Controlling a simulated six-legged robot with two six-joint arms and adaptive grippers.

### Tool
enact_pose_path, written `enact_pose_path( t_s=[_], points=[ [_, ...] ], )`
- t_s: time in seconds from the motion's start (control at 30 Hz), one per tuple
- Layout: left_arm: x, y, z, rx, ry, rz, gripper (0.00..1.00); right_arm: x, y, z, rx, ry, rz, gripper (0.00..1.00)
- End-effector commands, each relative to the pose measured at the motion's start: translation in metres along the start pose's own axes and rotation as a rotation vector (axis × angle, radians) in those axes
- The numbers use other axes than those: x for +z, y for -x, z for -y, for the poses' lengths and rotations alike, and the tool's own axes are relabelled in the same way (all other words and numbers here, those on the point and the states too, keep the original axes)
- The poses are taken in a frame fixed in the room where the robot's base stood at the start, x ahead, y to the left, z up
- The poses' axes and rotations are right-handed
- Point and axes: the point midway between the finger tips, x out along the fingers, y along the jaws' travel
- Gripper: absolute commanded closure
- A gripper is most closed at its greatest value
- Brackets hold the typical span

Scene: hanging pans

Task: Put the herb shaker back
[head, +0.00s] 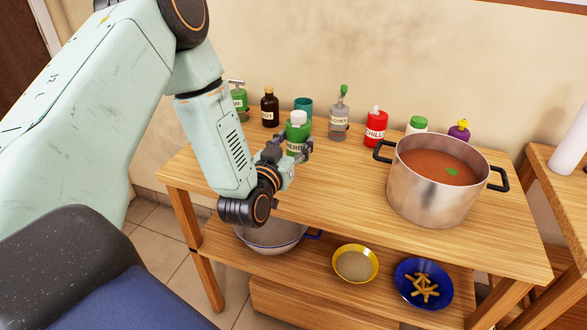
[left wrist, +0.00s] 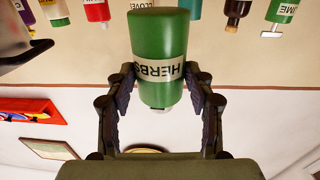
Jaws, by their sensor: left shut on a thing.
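The herb shaker (head: 298,132) is a green bottle with a white cap and a white label. My left gripper (head: 289,150) is shut on it from the front, near the back of the wooden table (head: 330,185). The shaker looks upright in the head view; its base is hidden by my gripper, so I cannot tell whether it touches the table. In the left wrist view, which is upside down, the shaker (left wrist: 160,50) sits between both fingers (left wrist: 160,80) with HERBS readable. My right gripper is not in view.
Along the back stand a green bottle (head: 239,99), a dark bottle (head: 270,107), a teal container (head: 304,105), a clear CLOVES bottle (head: 339,117), a red CHILLI bottle (head: 375,126) and others. A big soup pot (head: 432,190) stands right. The table's front middle is clear.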

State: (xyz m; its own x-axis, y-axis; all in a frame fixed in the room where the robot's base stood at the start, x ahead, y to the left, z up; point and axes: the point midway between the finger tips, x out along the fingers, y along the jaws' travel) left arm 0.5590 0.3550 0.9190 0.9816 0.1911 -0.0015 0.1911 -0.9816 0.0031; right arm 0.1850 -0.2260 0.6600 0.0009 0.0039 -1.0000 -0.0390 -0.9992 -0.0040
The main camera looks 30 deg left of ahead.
Motion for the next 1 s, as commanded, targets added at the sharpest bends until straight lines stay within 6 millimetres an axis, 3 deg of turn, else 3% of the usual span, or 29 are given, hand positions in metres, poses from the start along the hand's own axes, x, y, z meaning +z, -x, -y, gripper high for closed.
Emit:
enact_pose_path(
  t_s=[0.4,0.87,0.9,1.0],
  points=[
    [0.052,-0.001,0.002,0.000,-0.001,-0.002,0.82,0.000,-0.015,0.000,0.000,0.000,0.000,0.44],
    [0.059,-0.001,0.002,0.000,0.000,-0.003,0.82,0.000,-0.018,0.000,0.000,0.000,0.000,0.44],
    [0.059,-0.001,0.002,0.000,0.000,-0.002,0.45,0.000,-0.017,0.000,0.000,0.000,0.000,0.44],
    [0.059,-0.001,0.002,0.000,0.000,-0.002,0.36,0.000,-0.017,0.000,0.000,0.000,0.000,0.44]
  ],
)
